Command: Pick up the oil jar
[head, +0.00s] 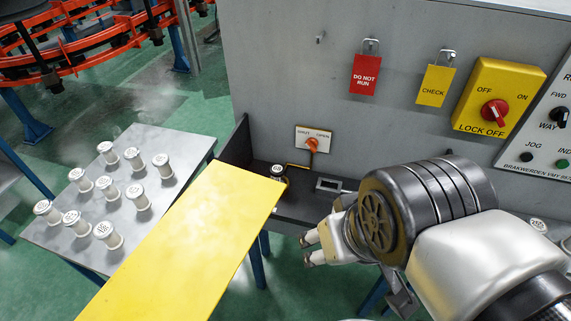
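A small dark jar with a pale marked top (278,172), which looks like the oil jar, stands on the dark ledge (316,207) below the red-orange switch. The far end of the yellow panel partly hides its lower part. My gripper (310,249) is to the right of the yellow panel, lower in the picture than the jar and apart from it. Its two fingers point left with a gap between them, and nothing shows in the gap. My wrist covers the ledge's right part.
Several white spindles (134,193) stand on a grey table (52,236) at left. A long yellow panel (185,250) lies between that table and my gripper. The grey cabinet wall (290,80) rises behind the ledge, with a red tag (365,75), yellow tag (435,86) and lock-off switch (494,110).

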